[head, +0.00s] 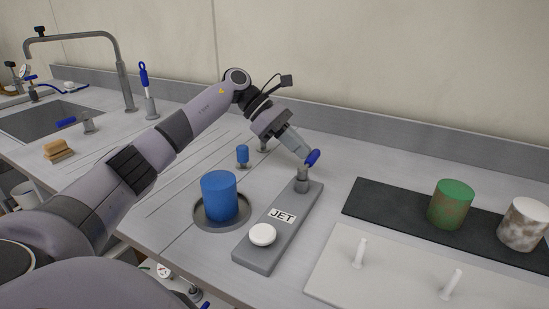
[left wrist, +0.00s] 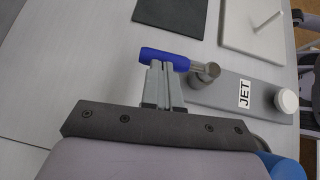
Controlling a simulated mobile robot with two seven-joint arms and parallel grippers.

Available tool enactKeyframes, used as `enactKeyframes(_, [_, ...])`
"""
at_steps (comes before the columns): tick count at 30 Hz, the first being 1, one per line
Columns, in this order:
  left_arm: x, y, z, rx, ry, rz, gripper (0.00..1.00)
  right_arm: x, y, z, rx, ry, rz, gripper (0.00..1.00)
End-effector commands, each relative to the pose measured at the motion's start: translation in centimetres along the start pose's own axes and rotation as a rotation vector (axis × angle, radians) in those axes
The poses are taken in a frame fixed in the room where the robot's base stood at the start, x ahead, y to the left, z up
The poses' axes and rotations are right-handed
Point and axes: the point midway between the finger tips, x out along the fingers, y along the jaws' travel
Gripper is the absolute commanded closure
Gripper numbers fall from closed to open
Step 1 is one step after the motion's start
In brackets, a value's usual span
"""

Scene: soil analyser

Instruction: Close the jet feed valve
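The jet feed valve is a grey block (head: 268,243) labelled JET, with a white round button (head: 262,234) at its near end. A metal valve post (head: 302,180) stands at its far end and carries a blue lever handle (head: 312,158). In the left wrist view, the blue handle (left wrist: 170,59) points left from the post, away from the block's length. My left gripper (head: 305,153) is shut, with its two fingers together. Its tips (left wrist: 161,65) are at the side of the handle; I cannot tell if they touch it. My right gripper is not in view.
A blue cylinder (head: 219,194) stands in a round dish left of the block. A small blue-topped valve (head: 242,155) is behind it. A dark mat (head: 380,201) with a green can (head: 450,203) and a white pegged board (head: 402,270) lie to the right.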

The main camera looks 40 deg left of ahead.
Motion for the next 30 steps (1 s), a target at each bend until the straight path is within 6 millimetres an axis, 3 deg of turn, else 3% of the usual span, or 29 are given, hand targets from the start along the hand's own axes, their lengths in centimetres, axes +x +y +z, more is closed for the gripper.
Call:
enactKeyframes(16, [-0.5,0.0,0.0,-0.002,-0.001,0.003,1.0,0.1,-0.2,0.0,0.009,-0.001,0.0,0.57])
enactKeyframes(30, [-6.9,0.0,0.0,-0.002,-0.001,0.004,1.0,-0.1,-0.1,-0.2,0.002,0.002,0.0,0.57])
